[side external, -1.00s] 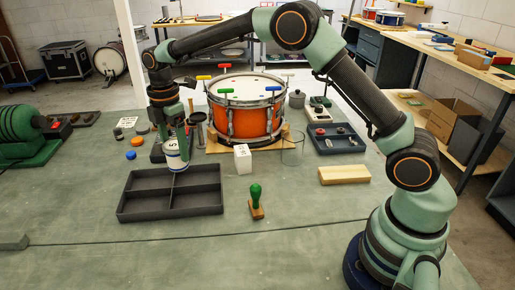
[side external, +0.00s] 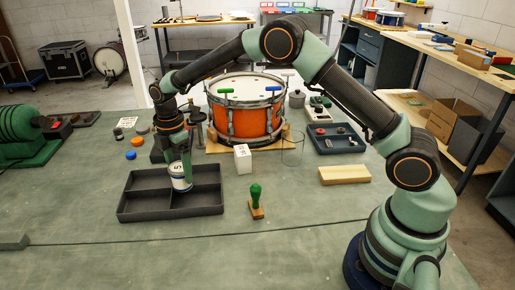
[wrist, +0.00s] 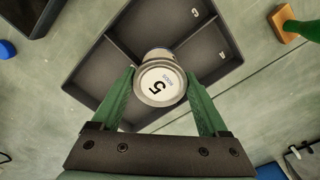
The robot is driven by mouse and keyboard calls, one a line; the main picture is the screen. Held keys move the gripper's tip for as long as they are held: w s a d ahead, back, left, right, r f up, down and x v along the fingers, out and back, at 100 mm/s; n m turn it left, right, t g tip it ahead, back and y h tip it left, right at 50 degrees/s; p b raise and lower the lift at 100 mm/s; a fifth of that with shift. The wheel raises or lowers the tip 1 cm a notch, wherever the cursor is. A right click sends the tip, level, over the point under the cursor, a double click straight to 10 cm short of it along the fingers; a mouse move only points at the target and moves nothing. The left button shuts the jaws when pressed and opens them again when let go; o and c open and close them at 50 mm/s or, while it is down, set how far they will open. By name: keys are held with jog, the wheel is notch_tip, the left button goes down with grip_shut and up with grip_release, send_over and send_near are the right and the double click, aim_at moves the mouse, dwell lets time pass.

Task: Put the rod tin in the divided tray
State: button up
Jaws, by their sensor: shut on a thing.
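The rod tin (side external: 181,184) is a small pale cylinder with a dark band and a white top marked 5. In the wrist view the tin (wrist: 160,82) sits between both green fingers. My gripper (side external: 180,168) is shut on it and holds it roughly upright. The divided tray (side external: 170,214) is dark grey, with low walls and dividers, and lies on the bench under my gripper. The tin is over the middle of the tray, near the dividers. I cannot tell whether its base touches the tray. In the wrist view the tray (wrist: 110,60) spreads around the tin.
A green-handled stamp (side external: 256,205) stands right of the tray. A white cube (side external: 242,158), a clear glass (side external: 292,152) and an orange drum (side external: 246,118) are behind. A blue cap (side external: 131,155) lies behind the tray. The bench in front is clear.

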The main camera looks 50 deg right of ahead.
aim_at(179, 167)
jog(key=o, duration=1.4)
jog(key=shift+o, duration=0.2)
jog(key=s+d+r+m+t, duration=0.1)
jog(key=s+r+m, duration=0.1)
jog(key=r, duration=0.7)
jog(key=s+d+r+m, duration=0.2)
jog(key=r, duration=0.7)
jog(key=s+d+m+t, duration=0.2)
jog(key=s+d+m, duration=0.1)
jog(key=s+m, duration=0.4)
jog(key=s+d+m+t, duration=0.2)
jog(key=s+d+m, duration=0.2)
jog(key=s+m, duration=0.3)
jog(key=shift+s+d+r+t, duration=0.15)
jog(key=shift+s+t, duration=0.15)
jog(key=shift+s, duration=2.45)
